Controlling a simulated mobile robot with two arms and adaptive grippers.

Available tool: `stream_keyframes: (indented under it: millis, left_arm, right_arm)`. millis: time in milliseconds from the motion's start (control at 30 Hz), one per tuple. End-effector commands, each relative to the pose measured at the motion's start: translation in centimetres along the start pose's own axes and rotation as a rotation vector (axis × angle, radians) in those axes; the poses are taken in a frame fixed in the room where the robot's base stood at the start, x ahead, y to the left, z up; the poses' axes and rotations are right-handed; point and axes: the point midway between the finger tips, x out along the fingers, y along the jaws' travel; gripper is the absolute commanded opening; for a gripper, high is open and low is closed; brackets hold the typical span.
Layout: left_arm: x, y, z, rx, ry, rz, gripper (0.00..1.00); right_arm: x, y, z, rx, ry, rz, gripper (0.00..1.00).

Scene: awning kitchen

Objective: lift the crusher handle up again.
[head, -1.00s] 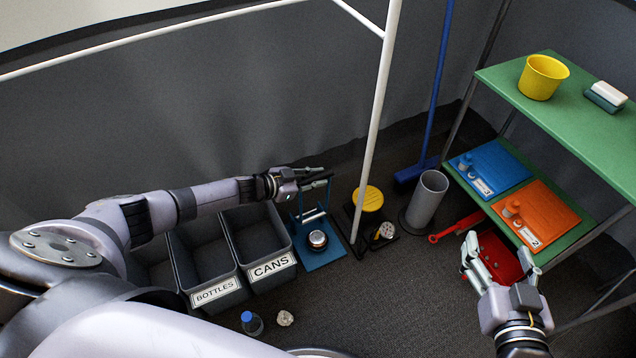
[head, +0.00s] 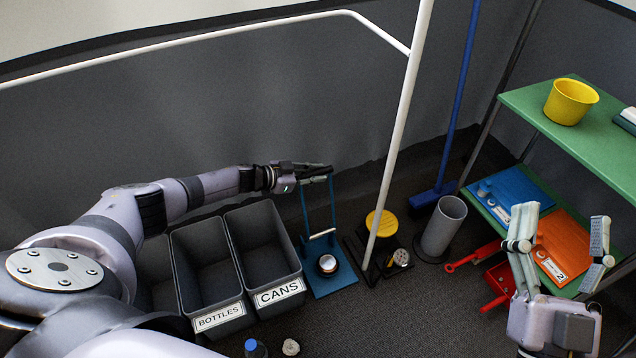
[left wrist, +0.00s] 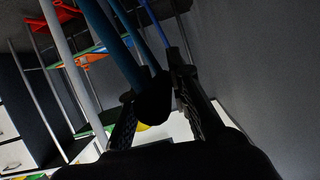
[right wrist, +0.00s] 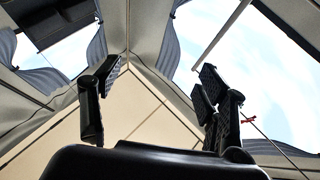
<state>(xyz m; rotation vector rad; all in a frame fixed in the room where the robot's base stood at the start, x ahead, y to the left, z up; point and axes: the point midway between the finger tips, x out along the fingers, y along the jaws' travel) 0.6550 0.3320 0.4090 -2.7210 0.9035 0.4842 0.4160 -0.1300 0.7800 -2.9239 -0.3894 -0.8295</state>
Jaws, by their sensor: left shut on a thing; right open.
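The crusher is a blue frame on a blue base plate (head: 330,283) on the floor, right of the cans bin. Its handle (head: 332,203) stands upright. My left gripper (head: 318,170) is shut on the top of the handle. In the left wrist view the handle's dark blue bars (left wrist: 122,45) run up to the jaws (left wrist: 155,105). A can (head: 328,264) stands on the base plate, under the light crossbar (head: 322,234). My right gripper (head: 560,235) is open and empty, in front of the shelf.
Grey bins (head: 262,240) stand left of the crusher. A green shelf (head: 560,118) is at the right. A bottle (head: 254,348) lies in front.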

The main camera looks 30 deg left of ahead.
Motion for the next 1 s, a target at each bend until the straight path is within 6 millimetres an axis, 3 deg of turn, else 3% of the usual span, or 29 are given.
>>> stream_keyframes:
  millis: [300, 733, 767, 1000]
  left_arm:
    - [0.0, -1.1, -0.1, 0.002, 0.002, -0.002, 0.0]
    - [-0.1, -1.2, -0.1, 0.002, 0.001, -0.004, 0.0]
    - [-0.1, -1.2, -0.1, 0.002, 0.001, -0.004, 0.19]
    - [-0.1, -1.1, 0.0, 0.001, 0.0, -0.003, 0.35]
  right_arm:
    - [-0.3, -0.3, -2.8, 0.007, 0.159, -0.006, 0.68]
    - [-0.3, -0.3, -3.1, 0.007, 0.173, -0.007, 0.68]
    - [-0.3, -0.3, -3.1, 0.007, 0.173, -0.007, 0.68]
    - [-0.3, -0.3, -3.1, 0.007, 0.173, -0.007, 0.68]
